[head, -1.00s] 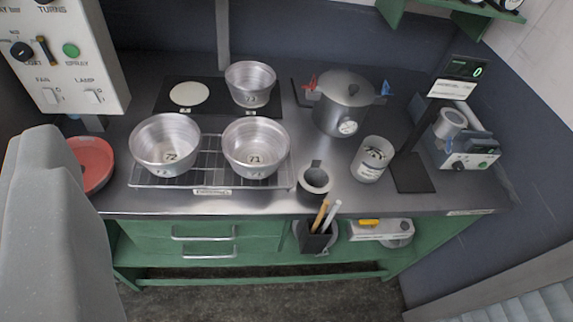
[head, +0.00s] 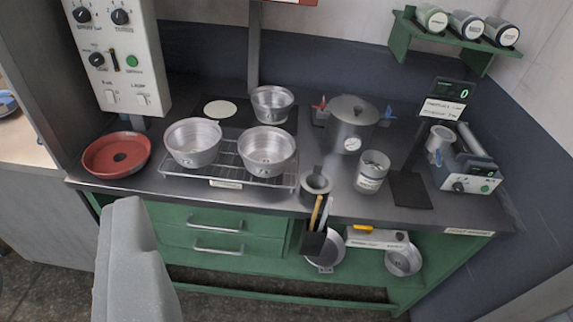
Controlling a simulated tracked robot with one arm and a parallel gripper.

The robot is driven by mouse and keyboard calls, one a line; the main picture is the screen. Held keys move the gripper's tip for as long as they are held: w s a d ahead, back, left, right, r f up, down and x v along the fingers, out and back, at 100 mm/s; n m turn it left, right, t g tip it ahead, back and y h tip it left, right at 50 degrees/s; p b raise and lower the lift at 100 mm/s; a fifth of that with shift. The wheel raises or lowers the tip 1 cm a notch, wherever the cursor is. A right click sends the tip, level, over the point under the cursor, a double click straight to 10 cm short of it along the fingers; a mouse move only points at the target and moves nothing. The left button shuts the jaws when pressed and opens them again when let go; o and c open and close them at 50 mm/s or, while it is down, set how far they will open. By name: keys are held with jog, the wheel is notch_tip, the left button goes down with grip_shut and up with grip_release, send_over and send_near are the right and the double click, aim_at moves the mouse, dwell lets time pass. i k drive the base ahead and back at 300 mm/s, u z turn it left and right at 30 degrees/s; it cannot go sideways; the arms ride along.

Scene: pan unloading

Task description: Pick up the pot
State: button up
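The pot (head: 350,125) is a grey metal vessel with a lid and a dark knob. It stands upright at the back of the steel counter, right of centre. It has a dial on its front, a red piece at its left side and a blue piece at its right side. A pale grey part of my own arm rises from the bottom left, well apart from the pot. No gripper fingertips show, so I cannot see whether my gripper is open or shut.
Two metal bowls (head: 192,143) (head: 267,150) sit on a wire rack (head: 220,172), with a third bowl (head: 272,103) behind. A red dish (head: 116,157) lies at left. A clear jar (head: 371,171) and a dark cup (head: 314,187) stand before the pot. A display post (head: 445,103) is at right.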

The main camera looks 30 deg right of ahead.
aim_at(265, 152)
jog(key=u, duration=0.15)
jog(key=i, duration=0.95)
jog(key=z, duration=0.1)
